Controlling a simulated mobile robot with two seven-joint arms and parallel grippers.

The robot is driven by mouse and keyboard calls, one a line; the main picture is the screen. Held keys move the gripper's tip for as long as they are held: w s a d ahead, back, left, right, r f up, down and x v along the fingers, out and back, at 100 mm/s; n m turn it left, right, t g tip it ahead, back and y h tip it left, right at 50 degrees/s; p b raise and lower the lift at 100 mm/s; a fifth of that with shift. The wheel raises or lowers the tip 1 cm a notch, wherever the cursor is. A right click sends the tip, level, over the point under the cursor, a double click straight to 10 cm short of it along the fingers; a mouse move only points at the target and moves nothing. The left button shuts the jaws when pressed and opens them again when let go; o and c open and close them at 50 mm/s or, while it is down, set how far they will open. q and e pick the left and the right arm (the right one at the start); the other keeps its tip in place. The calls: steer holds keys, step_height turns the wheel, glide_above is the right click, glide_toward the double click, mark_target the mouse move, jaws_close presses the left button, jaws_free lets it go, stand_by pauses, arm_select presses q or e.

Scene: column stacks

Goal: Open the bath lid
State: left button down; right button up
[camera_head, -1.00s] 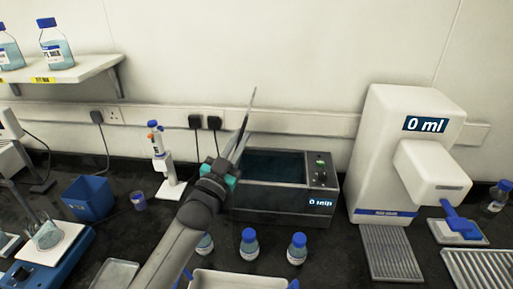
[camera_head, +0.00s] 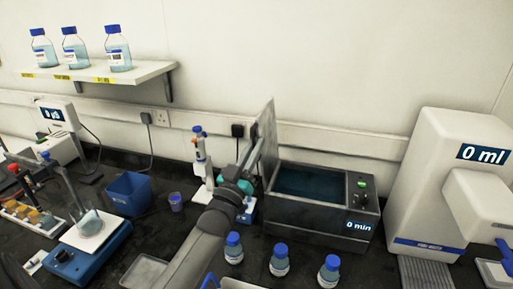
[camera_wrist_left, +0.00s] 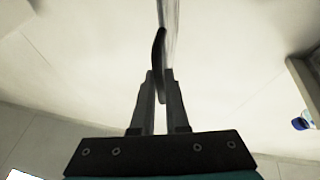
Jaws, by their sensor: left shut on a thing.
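The bath (camera_head: 318,215) is a dark grey box with open top and dark water inside. Its panel reads "0 min" and has a green knob. The bath lid (camera_head: 266,138) stands steeply upright at the bath's left side, clear of the water. My left gripper (camera_head: 249,162) is at the lid's left face, its fingers partly hidden by the wrist. In the left wrist view my left gripper (camera_wrist_left: 160,78) is shut on the dark curved lid handle (camera_wrist_left: 158,52), and the lid (camera_wrist_left: 172,22) shows nearly edge-on. My right gripper is not in view.
Several blue-capped bottles (camera_head: 279,262) stand in front of the bath. A pipette on a stand (camera_head: 201,158) is left of the lid. A white dispenser (camera_head: 440,180) reading "0 ml" stands right. The wall (camera_head: 330,80) is close behind.

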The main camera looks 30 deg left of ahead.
arm_select(q)
steer(key=c, duration=0.9)
jaws_free()
steer(key=b+v, duration=0.3)
steer(key=v, duration=1.2)
steer(key=shift+s, duration=0.15)
steer(key=shift+f, duration=0.1)
